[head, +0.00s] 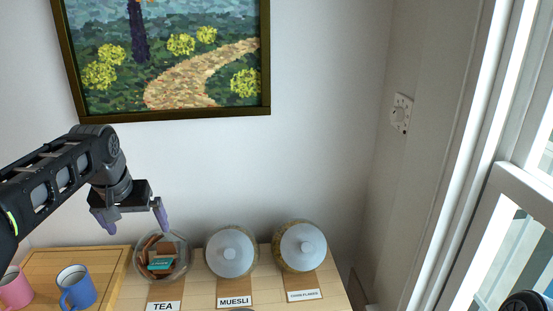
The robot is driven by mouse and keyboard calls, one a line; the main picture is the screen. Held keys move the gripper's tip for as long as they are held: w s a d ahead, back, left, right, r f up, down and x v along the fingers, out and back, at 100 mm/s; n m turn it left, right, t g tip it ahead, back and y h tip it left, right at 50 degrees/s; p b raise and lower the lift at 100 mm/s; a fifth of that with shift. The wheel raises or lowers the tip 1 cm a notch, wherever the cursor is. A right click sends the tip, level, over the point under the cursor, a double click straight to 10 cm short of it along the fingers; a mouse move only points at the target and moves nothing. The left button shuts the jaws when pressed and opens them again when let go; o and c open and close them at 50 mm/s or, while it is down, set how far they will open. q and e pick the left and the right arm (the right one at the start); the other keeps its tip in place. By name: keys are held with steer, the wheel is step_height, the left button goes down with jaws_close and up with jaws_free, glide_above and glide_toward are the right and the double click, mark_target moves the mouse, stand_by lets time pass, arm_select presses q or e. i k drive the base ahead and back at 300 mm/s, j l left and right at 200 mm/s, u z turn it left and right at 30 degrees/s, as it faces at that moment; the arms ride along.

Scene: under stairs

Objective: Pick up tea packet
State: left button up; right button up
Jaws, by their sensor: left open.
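An open clear glass jar (137,262) stands on the wooden counter behind a label reading TEA (163,306). It holds several packets: a teal tea packet (161,265) lies near the front, with brown and orange ones around it. My left gripper (134,222) is open, its two purple fingers pointing down, above and slightly left of the jar. Nothing is between the fingers. My right gripper is not in view; only a dark round part, which seems to be of my right arm, shows at the bottom right corner.
Two lidded jars stand right of the tea jar: muesli (231,251) and another (303,246) whose small label is hard to read. A blue mug (77,288) and a pink mug (14,288) sit on a wooden board (104,262) at left. A framed painting (165,112) hangs behind.

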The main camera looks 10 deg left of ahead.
mark_target(161, 264)
steer(key=k+j, duration=0.65)
steer(key=k, duration=0.25)
